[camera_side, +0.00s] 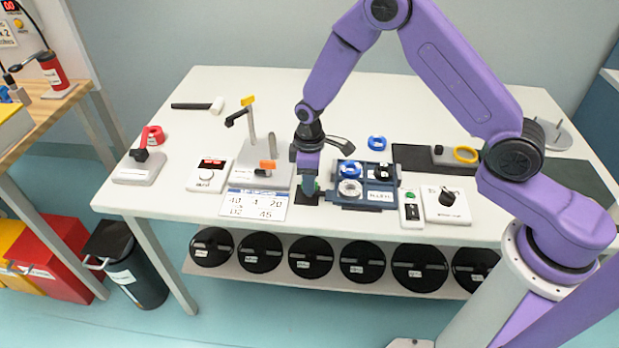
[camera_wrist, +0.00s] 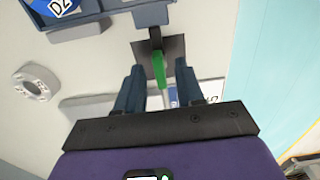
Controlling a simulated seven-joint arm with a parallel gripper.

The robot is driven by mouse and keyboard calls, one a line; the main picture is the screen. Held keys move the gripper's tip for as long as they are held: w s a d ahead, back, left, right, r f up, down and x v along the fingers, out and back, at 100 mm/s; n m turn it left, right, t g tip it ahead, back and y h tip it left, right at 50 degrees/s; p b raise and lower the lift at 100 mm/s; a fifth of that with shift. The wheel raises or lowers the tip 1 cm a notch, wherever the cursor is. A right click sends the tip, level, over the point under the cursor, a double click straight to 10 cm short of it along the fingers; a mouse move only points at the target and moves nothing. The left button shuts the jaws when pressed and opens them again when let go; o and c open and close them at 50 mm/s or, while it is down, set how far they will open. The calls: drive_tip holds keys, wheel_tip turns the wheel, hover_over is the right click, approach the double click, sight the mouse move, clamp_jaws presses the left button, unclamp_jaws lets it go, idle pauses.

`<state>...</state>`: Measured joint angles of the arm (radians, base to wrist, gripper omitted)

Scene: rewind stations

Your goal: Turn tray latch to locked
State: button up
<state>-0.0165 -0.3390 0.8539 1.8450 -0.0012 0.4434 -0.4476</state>
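The tray latch is a green lever (camera_wrist: 157,73) on a dark square plate (camera_wrist: 172,48) in the wrist view. In the side view the plate (camera_side: 308,198) lies at the front of the table, just left of the blue tray, and the lever is mostly hidden by my gripper. My gripper (camera_side: 309,190) points down over the plate. In the wrist view my gripper (camera_wrist: 160,74) is open, with one finger on each side of the lever and gaps visible. The blue tray (camera_side: 362,206) holds blue, white and black spools; its edge (camera_wrist: 98,12) shows in the wrist view.
A white card with numbers (camera_side: 254,204) and a grey stand with an orange-tipped part (camera_side: 262,178) are left of my gripper. A white knob box (camera_side: 446,205) and a small switch box (camera_side: 411,208) are right of the tray. The table's back middle is clear.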

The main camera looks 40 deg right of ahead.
wheel_tip(320, 180, up, 17)
drive_tip(key=shift+r, duration=0.2)
idle(0.7)
drive_tip(key=s+d+r+n, duration=0.1)
drive_tip(key=s+d, duration=0.1)
drive_tip(key=s, duration=0.8)
drive_tip(key=s+d+r+n, duration=0.1)
drive_tip(key=s+d, duration=0.2)
drive_tip(key=s, duration=0.8)
drive_tip(key=s+d+r+n, duration=0.1)
drive_tip(key=s+d, duration=0.2)
drive_tip(key=s, duration=0.8)
drive_tip(key=shift+r, duration=0.3)
drive_tip(key=shift+s, duration=0.1)
